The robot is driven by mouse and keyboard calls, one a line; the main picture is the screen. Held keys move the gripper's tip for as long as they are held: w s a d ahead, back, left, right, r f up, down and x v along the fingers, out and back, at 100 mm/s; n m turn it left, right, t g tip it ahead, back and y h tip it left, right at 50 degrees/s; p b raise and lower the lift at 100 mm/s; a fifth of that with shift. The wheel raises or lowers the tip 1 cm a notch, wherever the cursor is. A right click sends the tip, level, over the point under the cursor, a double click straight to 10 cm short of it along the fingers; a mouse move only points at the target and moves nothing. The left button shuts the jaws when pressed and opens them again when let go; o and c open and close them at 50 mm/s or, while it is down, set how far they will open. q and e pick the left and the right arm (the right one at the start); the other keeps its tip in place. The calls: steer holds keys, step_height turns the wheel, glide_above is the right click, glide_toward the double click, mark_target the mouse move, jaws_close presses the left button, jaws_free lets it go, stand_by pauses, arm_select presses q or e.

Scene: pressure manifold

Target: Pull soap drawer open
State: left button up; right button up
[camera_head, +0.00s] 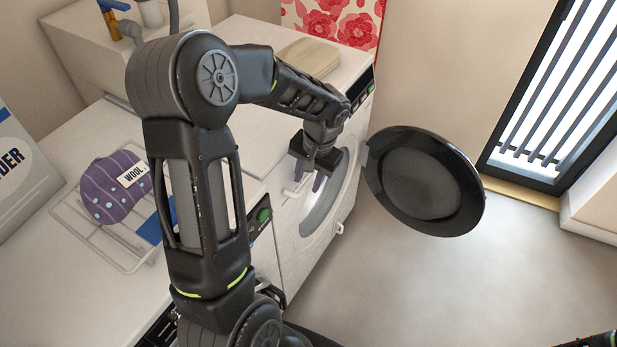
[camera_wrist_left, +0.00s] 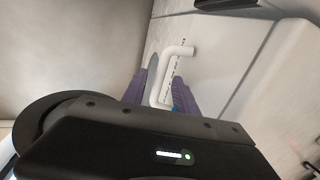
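The soap drawer's white handle (camera_wrist_left: 161,78) is a bent bar on the white washer front in the left wrist view. In the head view the handle (camera_head: 291,190) is small and partly covered by my gripper. My left gripper (camera_head: 308,181) points down at the washer front, beside the round door opening. In the left wrist view its two purple fingers (camera_wrist_left: 168,86) stand apart, one on each side of the handle bar. I cannot tell whether they touch it. Whether the drawer sticks out is unclear.
The washer's round dark door (camera_head: 425,185) hangs open to the right of my gripper. The floor (camera_head: 430,290) in front is clear.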

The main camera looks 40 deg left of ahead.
arm_select(q)
steer(key=shift+c, duration=0.3)
jaws_close()
stand_by(1.1)
